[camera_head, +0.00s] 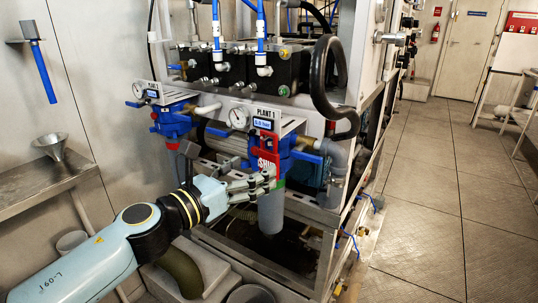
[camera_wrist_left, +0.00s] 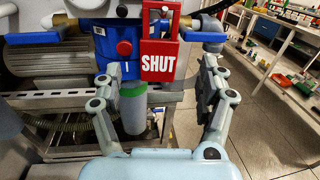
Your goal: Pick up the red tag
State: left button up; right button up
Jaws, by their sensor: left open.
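The red tag (camera_head: 266,158) hangs on the front of the blue filter housing under the "PLANT 1" panel. In the left wrist view the tag (camera_wrist_left: 159,66) reads "SHUT" and hangs upright from a red shackle. My left gripper (camera_head: 265,180) is open and empty, just below and in front of the tag. In the left wrist view its fingers (camera_wrist_left: 156,74) stand on either side of the tag, with gaps on both sides. I cannot tell how far the tag lies between the fingertips. My right gripper is not in view.
A grey-green filter bowl (camera_head: 271,210) hangs below the blue head (camera_wrist_left: 107,42). A second blue housing (camera_head: 172,122) is to the left. A metal shelf (camera_head: 40,185) with a funnel (camera_head: 52,148) stands at the left. The floor (camera_head: 440,200) at right is clear.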

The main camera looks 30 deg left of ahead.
aim_at(267, 159)
pick_arm(q)
jog(key=x, duration=0.4)
jog(key=shift+w+r+p, duration=0.1)
jog(key=shift+w+p, duration=0.15)
jog(key=shift+p, duration=0.1)
jog(key=c, duration=1)
